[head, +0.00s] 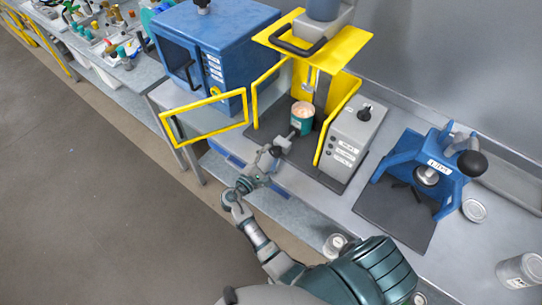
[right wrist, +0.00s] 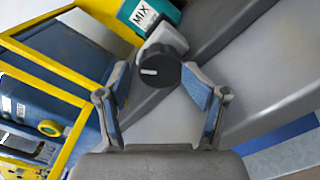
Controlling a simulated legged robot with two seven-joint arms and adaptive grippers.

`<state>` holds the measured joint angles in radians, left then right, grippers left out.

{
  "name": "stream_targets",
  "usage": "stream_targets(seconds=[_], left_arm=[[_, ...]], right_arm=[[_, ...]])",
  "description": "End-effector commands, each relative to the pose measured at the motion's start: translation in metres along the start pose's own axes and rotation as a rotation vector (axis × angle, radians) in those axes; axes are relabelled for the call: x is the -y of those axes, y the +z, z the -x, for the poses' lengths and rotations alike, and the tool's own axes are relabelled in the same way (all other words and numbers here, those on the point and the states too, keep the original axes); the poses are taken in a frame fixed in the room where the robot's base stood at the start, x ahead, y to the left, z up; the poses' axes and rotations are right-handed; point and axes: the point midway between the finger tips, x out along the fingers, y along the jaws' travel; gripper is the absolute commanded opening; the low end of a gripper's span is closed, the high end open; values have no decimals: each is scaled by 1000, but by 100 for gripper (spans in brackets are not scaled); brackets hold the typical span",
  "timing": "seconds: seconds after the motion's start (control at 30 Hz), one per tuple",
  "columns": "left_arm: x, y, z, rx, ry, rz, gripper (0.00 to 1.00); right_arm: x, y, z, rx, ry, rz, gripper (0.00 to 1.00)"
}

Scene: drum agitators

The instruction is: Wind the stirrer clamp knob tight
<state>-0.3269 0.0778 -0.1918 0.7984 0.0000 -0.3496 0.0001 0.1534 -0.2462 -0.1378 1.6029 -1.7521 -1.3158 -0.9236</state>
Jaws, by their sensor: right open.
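The stirrer clamp knob (right wrist: 163,72) is round and black with a white line on its face, in the right wrist view. It is fixed to a light grey block in front of a teal can labelled MIX (right wrist: 150,14). My right gripper (right wrist: 156,84) is open, with one finger on each side of the knob; I cannot tell whether either touches it. In the head view, my right gripper (head: 277,150) is at the front of the yellow-framed stirrer (head: 340,92), by the teal can (head: 302,117). The knob is mostly hidden there. My left gripper is not in view.
An open yellow guard door (head: 207,117) stands left of my right arm. A blue cabinet (head: 212,45) is behind it. A grey control box (head: 352,137) stands right of the can. A blue press (head: 425,170) is further right on the bench. Lidded tins stand near the front edge.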

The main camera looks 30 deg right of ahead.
Motion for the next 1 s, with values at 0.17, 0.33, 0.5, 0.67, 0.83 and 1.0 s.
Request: stream_targets(seconds=[0.17, 0.33, 0.5, 0.67, 0.83, 1.0], left_arm=[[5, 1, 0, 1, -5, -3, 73], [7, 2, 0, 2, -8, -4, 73], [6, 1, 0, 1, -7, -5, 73], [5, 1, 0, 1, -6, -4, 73], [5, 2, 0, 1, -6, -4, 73], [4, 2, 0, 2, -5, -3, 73]], right_arm=[[3, -4, 2, -10, -5, 3, 73], [3, -4, 3, -12, -4, 3, 73], [-1, -1, 3, -12, -4, 0, 73], [-20, 16, 3, -10, -3, -5, 73], [-48, 41, 2, -6, -1, -6, 73], [-67, 58, 2, -6, -1, -3, 73]])
